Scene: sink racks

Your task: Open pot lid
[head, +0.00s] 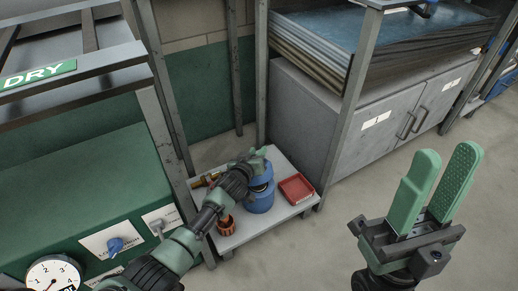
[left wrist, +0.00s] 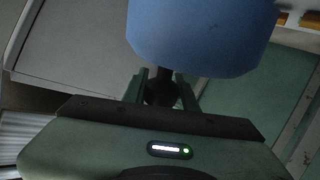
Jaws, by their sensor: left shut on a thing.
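The blue pot (head: 261,201) stands on a low white shelf. My left gripper (head: 257,158) is at its top and covers part of it. In the left wrist view, my left gripper's fingers (left wrist: 162,90) are shut on a dark round knob beside a blue round body (left wrist: 200,35). I take the knob to be the pot lid's. Whether the lid sits on the pot or is apart from it, I cannot tell. My right gripper (head: 440,185) is open and empty, in front at the right, far from the pot.
A red tray (head: 296,189) lies right of the pot on the white shelf (head: 285,217). An orange-brown cup-like part (head: 226,225) and a brass fitting (head: 206,180) are to the left. Metal posts flank the shelf. A grey cabinet (head: 315,120) stands behind; floor at right is clear.

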